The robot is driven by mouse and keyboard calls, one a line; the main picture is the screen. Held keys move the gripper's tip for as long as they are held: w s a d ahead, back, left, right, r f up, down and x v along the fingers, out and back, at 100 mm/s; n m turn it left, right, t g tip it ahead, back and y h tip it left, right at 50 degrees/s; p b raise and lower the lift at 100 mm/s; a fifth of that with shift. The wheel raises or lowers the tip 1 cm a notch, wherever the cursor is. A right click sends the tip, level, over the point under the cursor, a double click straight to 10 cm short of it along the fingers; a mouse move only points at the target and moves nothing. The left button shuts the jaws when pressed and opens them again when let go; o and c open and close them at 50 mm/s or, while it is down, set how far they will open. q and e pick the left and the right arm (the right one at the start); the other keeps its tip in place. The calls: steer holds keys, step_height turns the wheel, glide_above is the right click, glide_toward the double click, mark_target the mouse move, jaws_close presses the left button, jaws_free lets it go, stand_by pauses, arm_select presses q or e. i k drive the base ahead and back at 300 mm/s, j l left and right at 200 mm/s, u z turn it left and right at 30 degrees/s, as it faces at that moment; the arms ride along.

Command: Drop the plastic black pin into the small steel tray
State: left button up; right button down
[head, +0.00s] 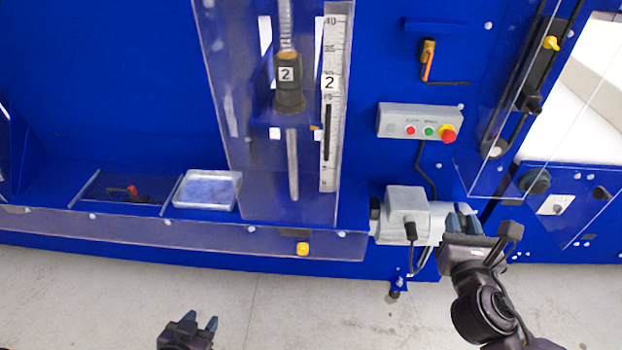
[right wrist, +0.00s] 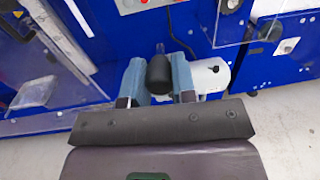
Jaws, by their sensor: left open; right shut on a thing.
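The small steel tray (head: 208,189) is a shallow, shiny rectangular tray on the blue ledge at centre left in the head view. It shows at the left of the right wrist view (right wrist: 36,92). My right gripper (head: 462,222) is at the right of the head view, in front of the grey motor housing and well to the right of the tray. In the right wrist view it is shut on the black pin (right wrist: 160,74), which stands out between the fingers. The pin is hard to make out in the head view. My left gripper (head: 200,322) is open and empty at the bottom, over the floor.
A grey box and motor (head: 407,207) jut out from the blue machine beside my right gripper. A clear guard (head: 232,150) surrounds the plunger and scale, right of the tray. A red and black item (head: 128,191) lies left of the tray. A clear ledge front (head: 180,226) runs below it.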

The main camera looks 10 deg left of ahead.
mark_target(213, 197)
steer(key=k+j+u, duration=0.1)
steer(key=k+u, duration=0.15)
steer(key=k, duration=0.3)
steer(key=j+u, duration=0.1)
steer(key=u, duration=0.35)
steer(key=i+j+u, duration=0.1)
steer(key=u, duration=0.4)
steer(key=i+j, duration=0.75)
steer(key=i, duration=0.3)
